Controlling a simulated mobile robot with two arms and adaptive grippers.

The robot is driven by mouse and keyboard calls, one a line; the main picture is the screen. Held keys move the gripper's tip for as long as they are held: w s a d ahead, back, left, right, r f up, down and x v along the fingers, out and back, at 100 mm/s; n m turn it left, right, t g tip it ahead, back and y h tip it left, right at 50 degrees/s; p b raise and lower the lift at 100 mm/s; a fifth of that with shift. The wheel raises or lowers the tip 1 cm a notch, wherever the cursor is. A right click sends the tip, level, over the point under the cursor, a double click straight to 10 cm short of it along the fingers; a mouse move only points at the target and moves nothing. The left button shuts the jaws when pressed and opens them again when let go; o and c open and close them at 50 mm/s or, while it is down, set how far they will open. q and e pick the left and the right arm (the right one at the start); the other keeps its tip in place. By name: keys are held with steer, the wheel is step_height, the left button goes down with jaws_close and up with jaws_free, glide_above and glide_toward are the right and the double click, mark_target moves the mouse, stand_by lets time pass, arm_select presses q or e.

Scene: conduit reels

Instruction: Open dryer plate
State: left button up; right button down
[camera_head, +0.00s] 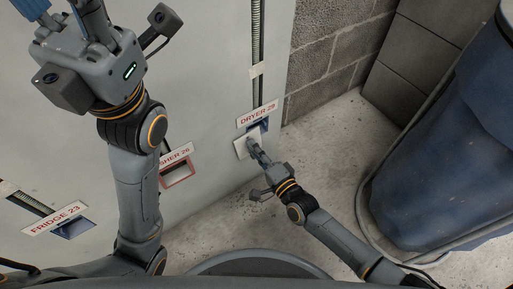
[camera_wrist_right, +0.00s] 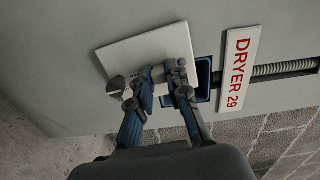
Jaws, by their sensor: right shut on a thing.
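The dryer plate is a white square cover (camera_head: 240,149) beside the blue wall box under the DRYER 29 label (camera_head: 257,113). In the right wrist view, the plate (camera_wrist_right: 150,53) is tilted and off to the left of the blue box (camera_wrist_right: 204,78), whose opening partly shows. My right gripper (camera_head: 254,149) is shut on the plate. Its fingers (camera_wrist_right: 158,88) cover the plate's lower edge and part of the box. My left gripper (camera_head: 62,12) is at the upper left, away from the plate; its fingertips are cut off by the frame edge.
A box with a reddish frame (camera_head: 178,173) is under a partly hidden label ending in "SHER 26". A FRIDGE 23 label (camera_head: 56,218) is at lower left. A large blue barrel (camera_head: 455,140) stands at right. Concrete floor (camera_head: 318,165) is clear between wall and barrel.

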steer(key=shift+m, duration=0.4)
steer(key=c, duration=1.3)
jaws_free()
steer(key=shift+s, duration=0.15)
steer(key=v, duration=1.1)
steer(key=shift+s+d, duration=0.2)
steer(key=shift+s, duration=0.1)
